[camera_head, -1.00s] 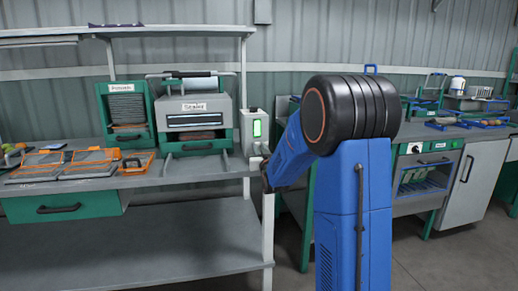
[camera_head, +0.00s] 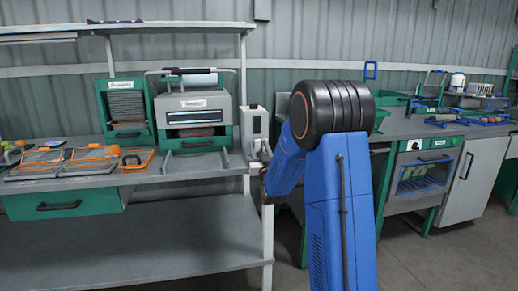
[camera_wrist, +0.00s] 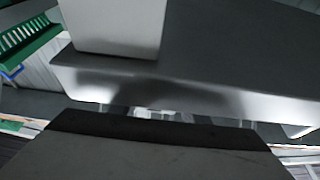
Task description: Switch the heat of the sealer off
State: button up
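The sealer (camera_head: 194,105) is a grey and green machine with a white label, standing on the left bench. A pale upright box (camera_head: 254,124) is at its right, by the shelf post; its front shows no green light now. My arm reaches to the bench corner just below this box. My gripper (camera_wrist: 152,122) fills the bottom of the wrist view as a grey shape with a black front edge, close to pale grey surfaces. Its fingers cannot be made out apart, and I cannot tell whether it touches the box.
A green rack machine (camera_head: 126,106) stands left of the sealer. Orange-edged trays (camera_head: 62,162) lie at the bench's left. A second bench with an oven-like unit (camera_head: 424,173) is at the right. Bare floor lies between the benches.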

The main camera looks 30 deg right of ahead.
jog(key=v, duration=1.2)
dwell(0.6)
jog(key=s+a+f+n+g+y, duration=0.2)
jog(key=s+a+g+y, duration=0.2)
jog(key=s+a+g, duration=0.55)
jog(key=s+a+f+g, duration=0.1)
jog(key=s+a+g, duration=0.1)
jog(key=s, duration=0.8)
jog(key=s+a+f+g+y, duration=0.1)
jog(key=s+a, duration=0.3)
jog(key=s, duration=0.7)
jog(key=s+a+f+n+g+y, duration=0.1)
jog(key=s+a+f+g, duration=0.2)
jog(key=s, duration=0.8)
jog(key=shift+a+g, duration=0.25)
jog(key=shift+g, duration=0.3)
jog(key=shift+c, duration=0.3)
